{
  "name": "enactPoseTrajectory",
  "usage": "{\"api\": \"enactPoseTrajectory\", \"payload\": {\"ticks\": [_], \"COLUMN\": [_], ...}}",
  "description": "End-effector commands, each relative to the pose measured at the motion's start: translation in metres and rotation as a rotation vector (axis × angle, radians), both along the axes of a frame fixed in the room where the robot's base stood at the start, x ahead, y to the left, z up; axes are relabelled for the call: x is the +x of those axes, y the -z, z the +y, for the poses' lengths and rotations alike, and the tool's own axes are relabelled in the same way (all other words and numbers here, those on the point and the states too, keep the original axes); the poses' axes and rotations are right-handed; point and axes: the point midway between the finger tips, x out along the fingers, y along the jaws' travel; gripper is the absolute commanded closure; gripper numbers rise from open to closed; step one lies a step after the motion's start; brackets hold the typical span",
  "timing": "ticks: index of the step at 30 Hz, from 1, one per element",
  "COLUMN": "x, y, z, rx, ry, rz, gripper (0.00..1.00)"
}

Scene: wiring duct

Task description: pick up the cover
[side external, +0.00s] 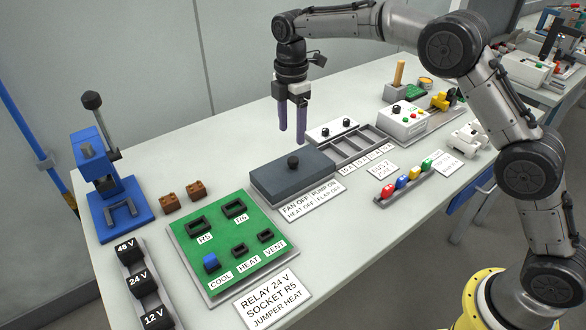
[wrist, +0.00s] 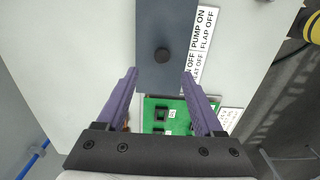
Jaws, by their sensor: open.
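The cover (side external: 270,180) is a flat dark grey-blue block with a round black knob (side external: 293,162) on top. In the wrist view the cover (wrist: 165,22) runs between and beyond the fingertips of my gripper (wrist: 160,73). The knob (wrist: 161,55) shows a little ahead of the fingertips, between them. What lies under the cover is hidden.
A white label card (side external: 312,199) lies in front of the cover, and a grey compartment tray (side external: 362,147) stands close behind it at right.

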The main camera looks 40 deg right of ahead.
Motion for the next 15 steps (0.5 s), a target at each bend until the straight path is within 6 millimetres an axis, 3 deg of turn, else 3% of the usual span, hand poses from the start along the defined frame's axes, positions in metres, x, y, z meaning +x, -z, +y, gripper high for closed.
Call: {"api": "enactPoseTrajectory", "payload": {"ticks": [3,11,15], "x": [0.000,-0.001,-0.004], "y": [0.018,0.036,0.056], "z": [0.000,-0.001,-0.001], "rx": [0.000,0.000,-0.001], "ry": [0.001,0.001,0.001], "rz": [0.001,0.000,0.003], "gripper": [0.31,0.31,0.31]}}
